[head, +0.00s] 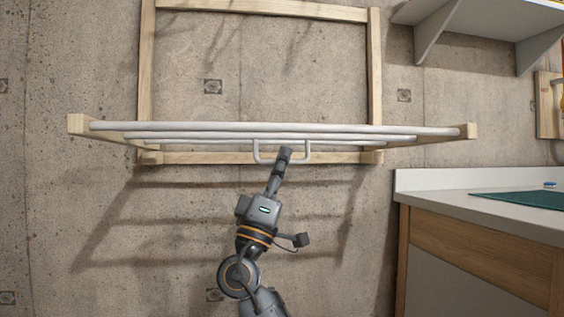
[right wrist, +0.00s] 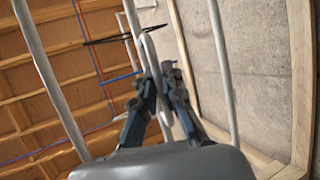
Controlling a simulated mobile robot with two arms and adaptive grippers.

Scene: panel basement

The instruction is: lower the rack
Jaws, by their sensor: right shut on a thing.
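The rack (head: 225,127) has pale wooden side arms and white bars. In the head view it stands out from a wooden frame (head: 375,65) on the wall, seen nearly edge-on and about level. A white U-shaped handle (head: 256,152) hangs below its front bar. My right gripper (head: 284,154) is at the right part of the handle, shut on it from below. In the right wrist view, the fingers of my right gripper (right wrist: 163,82) close around a white bar, with other rack bars (right wrist: 222,75) on both sides. My left gripper is not in view.
A counter (head: 440,180) with a green mat (head: 530,199) stands at the lower right. A grey shelf (head: 480,20) is on the wall at upper right. The concrete wall (head: 130,250) below the rack is bare, and the space left of my arm looks clear.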

